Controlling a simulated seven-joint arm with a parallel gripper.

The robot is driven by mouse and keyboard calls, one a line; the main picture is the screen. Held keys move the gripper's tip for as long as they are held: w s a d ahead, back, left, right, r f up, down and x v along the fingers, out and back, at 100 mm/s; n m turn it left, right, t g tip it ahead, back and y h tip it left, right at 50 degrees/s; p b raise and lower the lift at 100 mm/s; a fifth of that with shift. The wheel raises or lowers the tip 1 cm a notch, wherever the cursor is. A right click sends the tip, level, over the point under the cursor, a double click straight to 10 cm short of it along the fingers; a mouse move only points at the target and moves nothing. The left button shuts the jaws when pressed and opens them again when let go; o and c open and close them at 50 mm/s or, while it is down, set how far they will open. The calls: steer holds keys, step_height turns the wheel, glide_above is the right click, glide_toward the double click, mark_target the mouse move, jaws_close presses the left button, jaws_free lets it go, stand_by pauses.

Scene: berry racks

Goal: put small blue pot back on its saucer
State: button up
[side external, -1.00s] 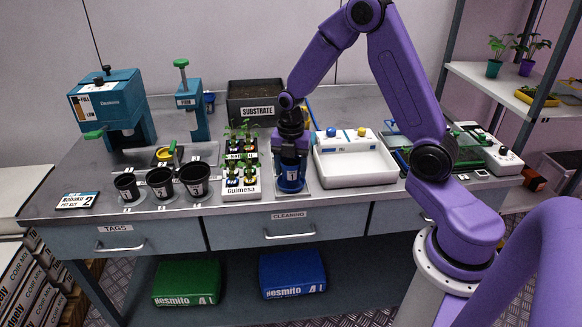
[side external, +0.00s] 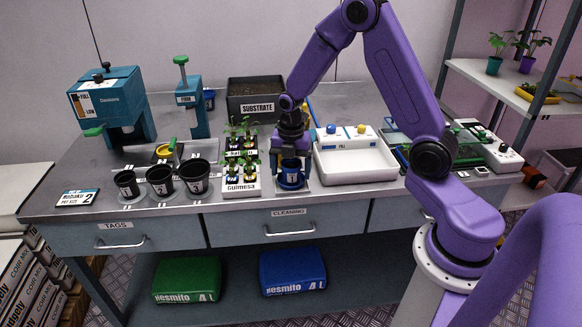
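The small blue pot (side external: 291,171) with a white label stands between the fingers of my gripper (side external: 291,164), on the metal bench right of the seedling tray. A blue round rim, apparently the saucer (side external: 291,186), shows low around the pot's base. The pot looks upright. My gripper points straight down over it, with a finger at each side. The view is too small to tell whether the fingers press on the pot or whether its base rests fully in the saucer.
The seedling tray (side external: 241,187) stands close on the left and a white basin (side external: 354,166) close on the right. Three black pots (side external: 160,182) stand farther left. A substrate box (side external: 256,100) is behind. The bench's front edge (side external: 255,206) is near.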

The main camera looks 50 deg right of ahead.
steer(key=shift+r, duration=0.15)
step_height(320, 180, up, 12)
steer(key=s+a+r+m, duration=0.2)
steer(key=s+a+m, duration=0.3)
steer(key=s+a, duration=0.75)
steer(key=s+d+m, duration=0.1)
steer(key=s+m, duration=0.4)
steer(key=s, duration=1.1)
steer(key=shift+f+m, duration=0.4)
steer(key=shift+f, duration=0.05)
